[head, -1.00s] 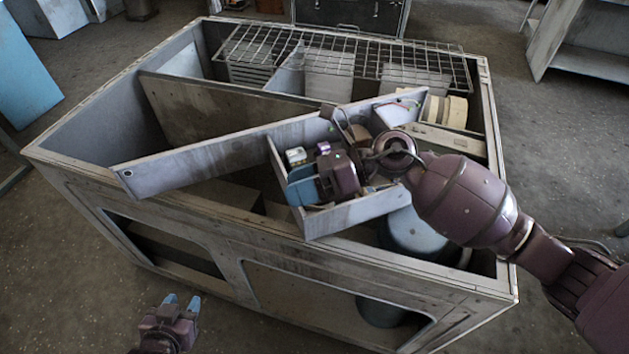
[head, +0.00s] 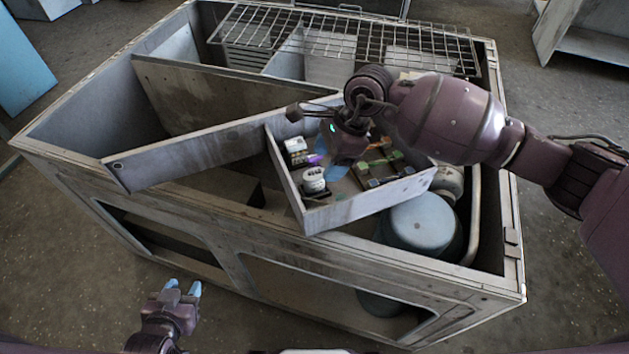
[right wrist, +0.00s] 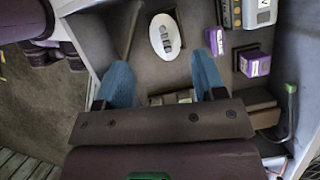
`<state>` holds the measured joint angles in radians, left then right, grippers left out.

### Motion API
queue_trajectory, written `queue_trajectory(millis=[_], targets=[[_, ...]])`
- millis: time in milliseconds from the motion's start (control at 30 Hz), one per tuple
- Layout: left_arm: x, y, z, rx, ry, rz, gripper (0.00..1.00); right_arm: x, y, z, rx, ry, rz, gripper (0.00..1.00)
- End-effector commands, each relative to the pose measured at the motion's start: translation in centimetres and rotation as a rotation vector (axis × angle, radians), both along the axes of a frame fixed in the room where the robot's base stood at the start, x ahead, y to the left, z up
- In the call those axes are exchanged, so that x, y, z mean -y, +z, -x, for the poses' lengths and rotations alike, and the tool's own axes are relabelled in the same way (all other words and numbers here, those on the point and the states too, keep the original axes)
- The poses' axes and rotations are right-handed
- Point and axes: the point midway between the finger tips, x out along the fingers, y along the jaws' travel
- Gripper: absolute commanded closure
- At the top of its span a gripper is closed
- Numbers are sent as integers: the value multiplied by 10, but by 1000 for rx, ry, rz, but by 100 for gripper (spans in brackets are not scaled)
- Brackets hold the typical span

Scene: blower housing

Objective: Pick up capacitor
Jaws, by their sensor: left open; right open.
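The capacitor, a white round can with terminals on top (head: 313,180), stands in the front left corner of the grey tray (head: 343,213). In the right wrist view its white oval top (right wrist: 165,37) shows ahead of the fingertips, about midway between them. My right gripper (right wrist: 164,66) has its blue fingers spread, with nothing held. In the head view my right gripper (head: 331,163) is over the tray, just behind and right of the capacitor, its fingers partly hidden. My left gripper (head: 183,288) is open and empty, low in front of the housing.
In the tray, a white terminal block (head: 296,150) and purple parts (right wrist: 254,62) sit beside the capacitor, and a circuit board (head: 380,165) lies to the right. The tray walls are close. A wire grid (head: 345,40) covers the housing's back. A blue-grey round motor (head: 420,225) sits below right.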

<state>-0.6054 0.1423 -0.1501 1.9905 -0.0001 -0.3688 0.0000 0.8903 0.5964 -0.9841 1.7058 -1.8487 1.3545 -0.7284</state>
Motion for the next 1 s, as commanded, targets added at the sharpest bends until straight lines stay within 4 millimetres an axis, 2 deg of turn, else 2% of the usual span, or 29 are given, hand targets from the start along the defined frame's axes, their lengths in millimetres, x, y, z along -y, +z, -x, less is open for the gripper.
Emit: queue_trajectory(millis=[167,500,833,1000], targets=[[0,1,0,1,-1,-1,57,-7,-12,1,-1,0,-2,36],[0,4,-3,7,-2,-1,57,-26,-49,0,-2,-1,-2,36],[0,5,-5,11,-3,-1,57,-28,-53,0,1,-1,0,36],[0,5,-5,11,-3,-1,57,-28,-53,0,1,-1,0,62]])
